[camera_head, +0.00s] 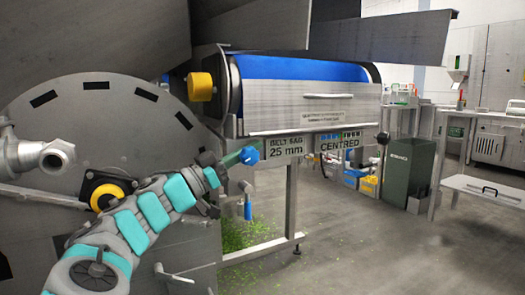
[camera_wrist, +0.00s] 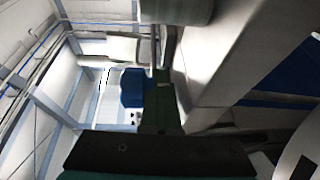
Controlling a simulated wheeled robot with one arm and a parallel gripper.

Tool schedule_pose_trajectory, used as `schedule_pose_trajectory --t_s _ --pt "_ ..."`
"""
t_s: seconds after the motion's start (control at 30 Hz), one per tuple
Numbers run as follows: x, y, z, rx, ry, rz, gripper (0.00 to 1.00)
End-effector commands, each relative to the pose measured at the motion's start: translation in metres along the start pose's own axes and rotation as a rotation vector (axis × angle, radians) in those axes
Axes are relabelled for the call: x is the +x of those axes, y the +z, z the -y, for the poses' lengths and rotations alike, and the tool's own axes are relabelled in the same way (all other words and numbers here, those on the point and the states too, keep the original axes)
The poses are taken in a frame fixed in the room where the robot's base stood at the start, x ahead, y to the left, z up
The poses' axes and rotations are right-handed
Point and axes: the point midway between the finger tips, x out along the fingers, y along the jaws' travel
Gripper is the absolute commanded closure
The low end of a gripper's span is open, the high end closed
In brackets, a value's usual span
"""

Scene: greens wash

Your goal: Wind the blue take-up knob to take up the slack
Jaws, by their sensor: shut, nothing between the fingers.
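The blue take-up knob (camera_head: 249,155) sits under the blue belt's housing, just left of the belt sag sign. My gripper (camera_head: 237,157) reaches it from the left, its green fingers shut with nothing between them. The fingertips are right beside the knob; I cannot tell if they touch it. In the wrist view the blue knob (camera_wrist: 132,88) shows just left of my green fingers (camera_wrist: 160,78). The sign (camera_head: 284,147) reads "BELT SAG 25 mm", and another sign (camera_head: 340,143) reads "CENTRED". The blue belt (camera_head: 300,69) runs over the roller above.
A yellow-capped roller end (camera_head: 201,86) juts out above my arm. A blue-handled lever (camera_head: 248,208) hangs below the knob. A large grey drum (camera_head: 120,105) stands at left. A green bin (camera_head: 408,168) and bench stand at right; the floor (camera_head: 345,245) in front is clear.

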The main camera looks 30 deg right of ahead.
Motion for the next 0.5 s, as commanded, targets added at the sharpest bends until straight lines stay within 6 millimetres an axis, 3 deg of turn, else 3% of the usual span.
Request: schedule_pose_trajectory --t_s 0.03,0.5 --pt "-0.006 -0.011 -0.008 0.013 0.017 -0.014 0.6" --pt "-0.033 -0.031 -0.003 0.014 0.008 -0.021 0.6"
